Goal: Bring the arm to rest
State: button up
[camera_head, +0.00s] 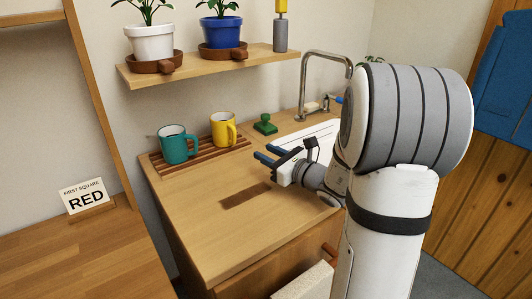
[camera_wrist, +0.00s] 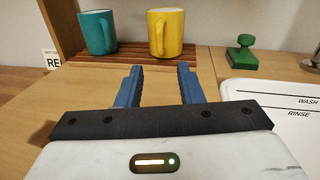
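My gripper (camera_head: 265,156) is above the wooden counter (camera_head: 190,206), in front of the mugs. In the wrist view my gripper (camera_wrist: 158,78) shows two blue fingers standing apart, with nothing between them. It is open and empty. My grey and white arm fills the right part of the head view and hides part of the counter and sink.
A teal mug (camera_head: 174,144) and a yellow mug (camera_head: 223,129) stand on a slatted wooden rack (camera_head: 203,155). A green stamp-like object (camera_head: 265,125) stands behind. A shelf (camera_head: 200,67) holds potted plants. A "RED" card (camera_head: 85,196) stands left.

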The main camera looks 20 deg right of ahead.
jog(key=s+a+r+n+g+y+p, duration=0.1)
jog(key=s+a+r+n+g+p, duration=0.3)
jog(key=s+a+n+g+p, duration=0.3)
jog(key=s+a+r+n+g+p, duration=0.5)
jog(key=s+a+n, duration=0.3)
jog(key=s+n, duration=0.1)
jog(key=s+d+r+n+g+h+p, duration=0.1)
jog(key=s+d+r+n+h+p, duration=0.7)
jog(key=n, duration=0.5)
jog(key=s+h+p, duration=0.1)
jog(key=s+p, duration=0.1)
jog(key=p, duration=0.1)
jog(key=shift+s+d+r+n+h, duration=0.15)
jog(key=shift+d+r+n+h, duration=0.15)
jog(key=shift+d+h, duration=0.1)
